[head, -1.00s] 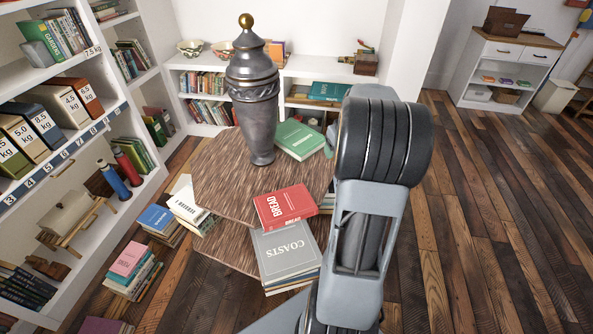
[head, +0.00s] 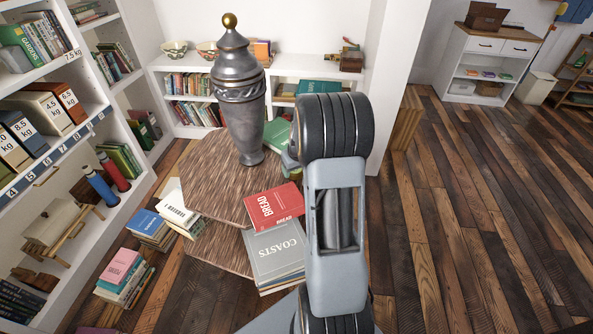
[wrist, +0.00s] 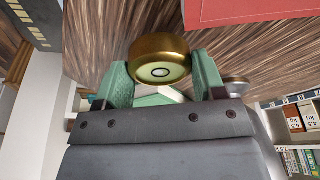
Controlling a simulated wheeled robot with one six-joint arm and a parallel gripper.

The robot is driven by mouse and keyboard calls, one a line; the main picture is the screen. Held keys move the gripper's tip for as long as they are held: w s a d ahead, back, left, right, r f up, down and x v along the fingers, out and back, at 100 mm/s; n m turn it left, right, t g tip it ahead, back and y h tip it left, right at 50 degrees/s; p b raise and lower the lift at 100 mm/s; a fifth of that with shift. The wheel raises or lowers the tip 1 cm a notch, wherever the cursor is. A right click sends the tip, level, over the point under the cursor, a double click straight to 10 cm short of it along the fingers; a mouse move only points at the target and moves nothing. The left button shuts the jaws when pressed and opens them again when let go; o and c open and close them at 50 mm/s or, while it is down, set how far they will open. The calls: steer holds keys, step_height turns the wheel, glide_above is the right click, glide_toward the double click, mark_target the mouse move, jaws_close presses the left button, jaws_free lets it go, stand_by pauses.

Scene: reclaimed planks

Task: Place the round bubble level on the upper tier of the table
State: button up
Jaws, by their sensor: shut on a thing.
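The round bubble level (wrist: 160,68) is a brass disc with a pale green vial in its middle. In the wrist view my gripper (wrist: 162,80) is shut on it, with one green finger on each side. Wood grain lies behind the level in the wrist view.
A stack topped by a grey COASTS book (head: 276,250) stands at the table's front right. The upper tier's left and front left are bare. Book stacks (head: 122,270) lie on the floor at left, beside a white shelf (head: 130,205). The floor at right is clear.

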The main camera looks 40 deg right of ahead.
steer(key=shift+f, duration=0.6)
steer(key=shift+f, duration=0.1)
steer(key=o, duration=1)
steer(key=d+v, duration=0.1)
steer(key=v, duration=1.1)
steer(key=s+a+r, duration=0.1)
steer(key=s+a, duration=0.3)
steer(key=a, duration=0.3)
steer(key=s+a+r+n, duration=0.1)
steer(key=s+a, duration=0.4)
steer(key=a, duration=0.3)
steer(key=s+a+r+n, duration=0.1)
steer(key=s+a, duration=0.3)
steer(key=a, duration=0.3)
steer(key=shift+s+a+r+y+p, duration=0.1)
steer(key=shift+s+a+y+p, duration=0.2)
steer(key=shift+s+a, duration=0.1)
